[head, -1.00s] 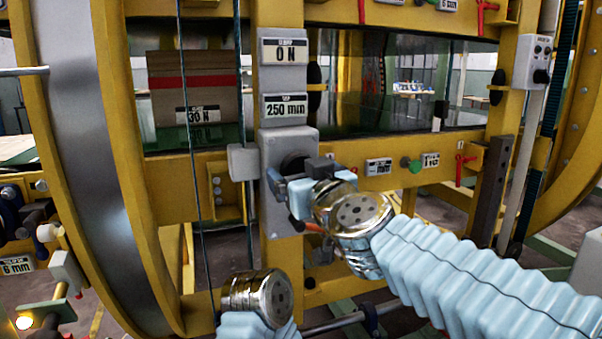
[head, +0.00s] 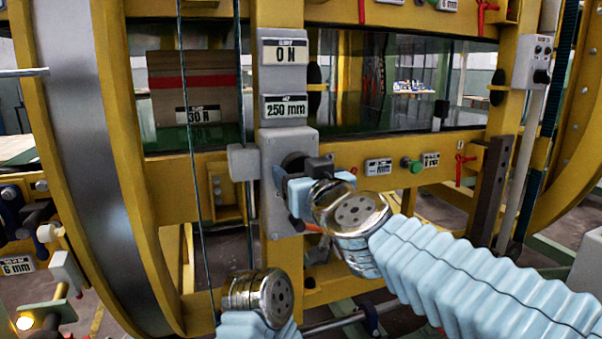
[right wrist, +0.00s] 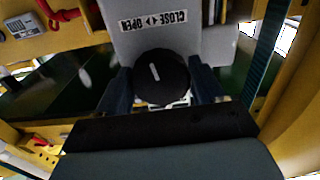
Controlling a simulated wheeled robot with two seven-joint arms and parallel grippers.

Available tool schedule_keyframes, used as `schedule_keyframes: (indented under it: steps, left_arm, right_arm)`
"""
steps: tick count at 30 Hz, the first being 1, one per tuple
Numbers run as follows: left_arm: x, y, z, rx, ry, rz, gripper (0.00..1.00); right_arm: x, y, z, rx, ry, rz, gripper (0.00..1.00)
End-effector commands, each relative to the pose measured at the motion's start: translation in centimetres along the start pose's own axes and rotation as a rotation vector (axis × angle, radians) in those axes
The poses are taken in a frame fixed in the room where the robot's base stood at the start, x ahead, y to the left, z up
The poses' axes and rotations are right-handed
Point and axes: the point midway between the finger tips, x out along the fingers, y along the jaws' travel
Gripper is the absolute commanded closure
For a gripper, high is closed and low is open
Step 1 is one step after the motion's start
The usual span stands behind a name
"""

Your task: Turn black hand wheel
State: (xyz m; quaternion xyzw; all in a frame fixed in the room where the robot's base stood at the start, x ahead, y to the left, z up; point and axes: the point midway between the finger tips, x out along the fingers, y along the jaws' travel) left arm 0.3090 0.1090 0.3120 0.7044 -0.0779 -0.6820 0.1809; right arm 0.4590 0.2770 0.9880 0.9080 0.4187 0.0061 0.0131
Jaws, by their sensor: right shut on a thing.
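The black hand wheel (right wrist: 160,77) shows in the right wrist view as a round black disc with a white mark, below a "CLOSE / OPEN" label (right wrist: 153,20). In the head view the wheel (head: 292,163) is mostly hidden behind my right gripper, on a grey housing (head: 275,150) on the yellow post. My right gripper (head: 283,185) is at the wheel, its fingers on either side of it; in the right wrist view the gripper (right wrist: 160,88) is shut on the wheel. My left arm's metal wrist shows at the bottom of the head view, but its gripper does not show.
Displays reading "0 N" (head: 285,52) and "250 mm" (head: 285,107) sit above the housing. A green button (head: 413,165) and a red valve handle (head: 464,164) are to the right. A large yellow ring (head: 110,180) stands at left. Thin vertical cables run left of the post.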

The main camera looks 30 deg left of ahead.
Motion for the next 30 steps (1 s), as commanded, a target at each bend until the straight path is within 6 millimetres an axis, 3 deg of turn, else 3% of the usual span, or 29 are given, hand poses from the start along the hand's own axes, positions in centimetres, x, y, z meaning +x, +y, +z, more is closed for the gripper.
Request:
schedule_keyframes:
  steps: [8, 30]
  left_arm:
    - [-0.6, 0.3, 0.0, 0.002, -0.001, 0.001, 1.0]
    - [-1.6, 0.8, 0.0, 0.003, -0.003, 0.003, 1.0]
  right_arm:
    - [0.0, 0.0, -0.1, 0.177, -0.001, 0.0, 0.63]
    - [0.0, -0.1, -0.1, 0.878, 0.0, 0.001, 0.63]
